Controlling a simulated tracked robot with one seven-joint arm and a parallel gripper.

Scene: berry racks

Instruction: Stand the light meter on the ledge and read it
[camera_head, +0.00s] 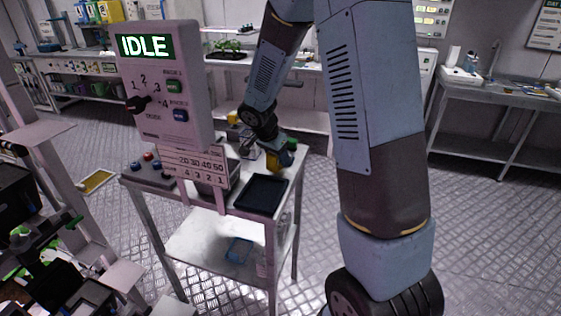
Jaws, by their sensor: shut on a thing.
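My gripper (280,155) is at the end of my blue-grey arm, low over the back right of a small cart (284,204). It is shut on a small yellow thing (273,163), which may be the light meter; no dial or display on it can be made out. The jaws are small and partly hidden by the wrist. I cannot tell whether the yellow thing touches the cart top. A pale flat ledge (40,138) juts from the rack at the left, with nothing seen standing on it.
A control box (165,85) reading IDLE, with a knob and buttons, stands above a number plate (190,165) at the cart's front. A black tray (261,194) and a button box (148,170) are on the cart. Benches line the back; the floor at right is clear.

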